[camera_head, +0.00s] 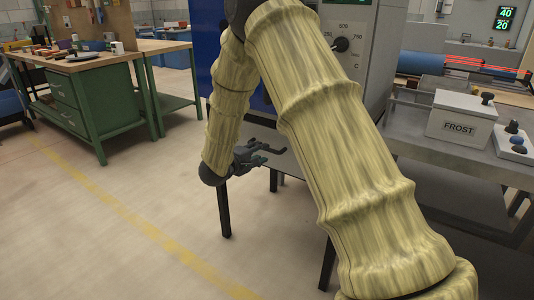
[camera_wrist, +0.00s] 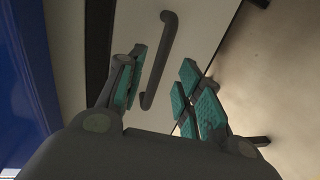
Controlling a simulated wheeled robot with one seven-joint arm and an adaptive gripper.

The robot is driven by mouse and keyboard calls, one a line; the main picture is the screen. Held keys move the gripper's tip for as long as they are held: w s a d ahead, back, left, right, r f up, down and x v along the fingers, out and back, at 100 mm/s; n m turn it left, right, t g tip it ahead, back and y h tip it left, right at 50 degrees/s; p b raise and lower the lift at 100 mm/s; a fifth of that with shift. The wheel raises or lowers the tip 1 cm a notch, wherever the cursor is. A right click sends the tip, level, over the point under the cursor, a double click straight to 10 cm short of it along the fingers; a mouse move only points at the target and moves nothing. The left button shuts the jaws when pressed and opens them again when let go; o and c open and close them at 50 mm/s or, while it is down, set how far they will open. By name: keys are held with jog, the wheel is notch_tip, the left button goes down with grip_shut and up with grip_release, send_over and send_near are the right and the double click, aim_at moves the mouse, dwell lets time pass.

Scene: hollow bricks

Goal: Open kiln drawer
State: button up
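The kiln (camera_head: 345,60) stands behind my arm in the head view, with a grey front, a dial and temperature marks; my arm covers much of it. In the wrist view a dark, bar-shaped handle (camera_wrist: 159,58) is on a pale panel (camera_wrist: 203,25), which I take to be the drawer front. My gripper (camera_head: 274,152) is open, low in front of the kiln. In the wrist view its teal-padded fingers (camera_wrist: 163,82) stand apart, with the handle showing between them, closer to the left finger. I cannot tell its exact depth or any contact. The drawer is hidden in the head view.
A blue panel (camera_head: 208,40) stands left of the kiln. A green workbench (camera_head: 100,105) stands at the left. The floor at front left is clear.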

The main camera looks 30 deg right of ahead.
aim_at(267, 150)
jog(key=shift+b+x, duration=0.6)
jog(key=shift+x, duration=2.2)
grip_shut()
